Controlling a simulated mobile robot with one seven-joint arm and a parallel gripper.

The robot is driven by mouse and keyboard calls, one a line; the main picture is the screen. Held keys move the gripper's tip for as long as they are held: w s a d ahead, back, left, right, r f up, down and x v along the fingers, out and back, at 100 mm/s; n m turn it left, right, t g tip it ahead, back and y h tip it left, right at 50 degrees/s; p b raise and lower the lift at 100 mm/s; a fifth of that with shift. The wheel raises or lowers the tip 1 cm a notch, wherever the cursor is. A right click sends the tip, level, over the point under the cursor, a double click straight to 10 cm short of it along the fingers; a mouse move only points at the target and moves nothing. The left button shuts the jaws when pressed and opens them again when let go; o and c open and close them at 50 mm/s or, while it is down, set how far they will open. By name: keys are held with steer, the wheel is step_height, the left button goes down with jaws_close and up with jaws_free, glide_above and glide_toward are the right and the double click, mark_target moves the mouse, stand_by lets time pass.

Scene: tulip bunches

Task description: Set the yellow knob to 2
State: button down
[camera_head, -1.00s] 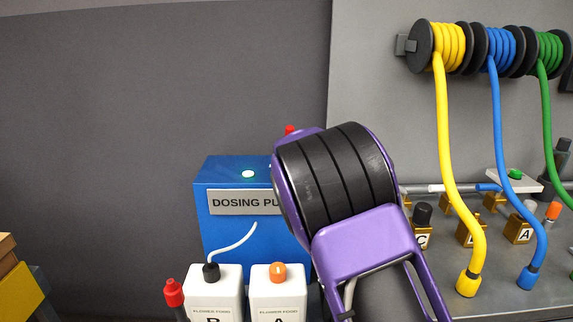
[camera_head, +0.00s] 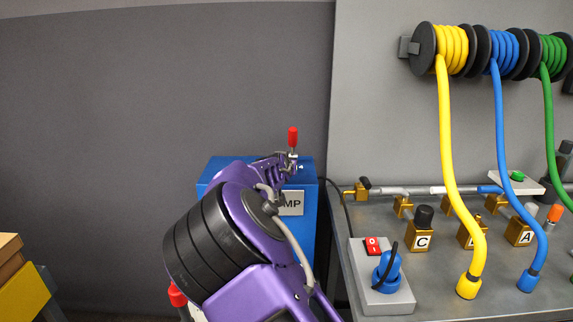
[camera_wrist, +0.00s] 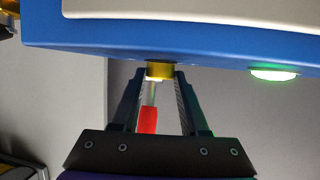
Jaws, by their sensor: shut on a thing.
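A yellow knob (camera_wrist: 160,70) shows in the wrist view at the edge of the blue dosing pump box (camera_wrist: 200,52). My gripper (camera_wrist: 160,73) has its fingertips on either side of it and is shut on it. Its scale marks and pointer are not visible, so I cannot read its setting. In the head view the blue box (camera_head: 309,240) stands behind my arm. My gripper (camera_head: 288,164) is at the upper part of the box there, and the knob is hidden.
A red handle (camera_head: 293,137) stands above the box and shows between my fingers in the wrist view (camera_wrist: 148,119). A green light (camera_wrist: 274,74) glows on the box. A grey socket box (camera_head: 385,298) and labelled brass valves (camera_head: 420,238) lie to the right, by a yellow hose (camera_head: 447,150).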

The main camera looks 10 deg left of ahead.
steer(key=shift+f, duration=0.2)
steer(key=shift+c, duration=2.1)
jaws_free()
steer(key=p+v, duration=0.2)
steer(key=v, duration=1.5)
steer(key=shift+r, duration=0.25)
steer(key=shift+s, duration=0.15)
